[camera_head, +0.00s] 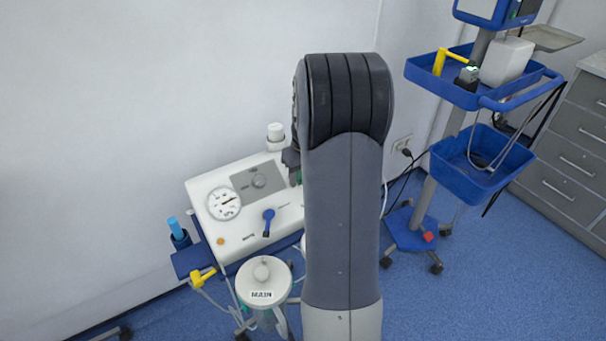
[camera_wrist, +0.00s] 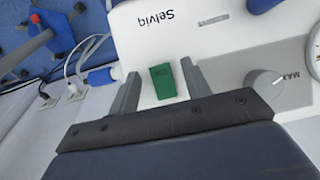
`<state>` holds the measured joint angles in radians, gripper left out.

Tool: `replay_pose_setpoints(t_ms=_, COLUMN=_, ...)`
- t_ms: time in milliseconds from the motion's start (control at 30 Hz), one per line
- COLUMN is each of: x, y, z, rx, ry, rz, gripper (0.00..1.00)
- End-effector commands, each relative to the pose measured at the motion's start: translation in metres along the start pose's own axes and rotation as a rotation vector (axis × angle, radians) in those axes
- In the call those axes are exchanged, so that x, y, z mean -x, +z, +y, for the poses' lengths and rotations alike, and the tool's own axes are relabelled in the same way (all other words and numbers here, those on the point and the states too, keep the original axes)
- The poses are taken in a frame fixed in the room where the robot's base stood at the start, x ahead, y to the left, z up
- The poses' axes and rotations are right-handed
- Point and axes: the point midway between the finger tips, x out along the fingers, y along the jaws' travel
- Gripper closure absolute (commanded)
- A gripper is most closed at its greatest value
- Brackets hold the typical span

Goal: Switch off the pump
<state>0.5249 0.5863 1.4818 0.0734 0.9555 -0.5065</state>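The pump (camera_head: 240,237) is a white box with a sloped panel, a round gauge (camera_head: 224,203), a grey knob (camera_head: 259,181) and a blue lever (camera_head: 268,221). In the wrist view its white face (camera_wrist: 220,45) reads "Selviq" and carries a green rocker switch (camera_wrist: 163,81). My gripper (camera_wrist: 160,68) is open, with one finger on each side of the switch in that view. Nothing is between the fingers but the switch; I cannot tell whether they touch the pump. In the head view my arm hides the pump's right side and most of my gripper.
A lidded white canister (camera_head: 263,283) stands in front of the pump. A yellow connector (camera_head: 202,277) and a blue holder (camera_head: 180,235) are at its left. A wheeled stand with blue trays (camera_head: 480,165) is at the right, near grey drawers (camera_head: 572,160). A wall is behind.

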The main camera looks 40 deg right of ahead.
Motion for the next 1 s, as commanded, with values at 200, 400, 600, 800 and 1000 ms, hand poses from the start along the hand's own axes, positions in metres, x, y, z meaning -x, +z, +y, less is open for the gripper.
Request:
replay_pose_setpoints(t_ms=200, x=0.002, y=0.0, z=0.0, rx=0.0, ry=0.0, rz=0.001, gripper=0.55)
replay_pose_setpoints(t_ms=400, x=0.028, y=-0.001, z=0.001, rx=0.0, ry=0.002, rz=0.004, gripper=0.55)
replay_pose_setpoints(t_ms=600, x=0.069, y=-0.001, z=0.001, rx=-0.001, ry=0.003, rz=0.004, gripper=0.55)
replay_pose_setpoints(t_ms=800, x=0.099, y=0.0, z=0.0, rx=0.0, ry=0.002, rz=0.002, gripper=0.55)
replay_pose_setpoints(t_ms=1000, x=0.108, y=0.0, z=0.0, rx=0.0, ry=0.0, rz=0.0, gripper=0.55)
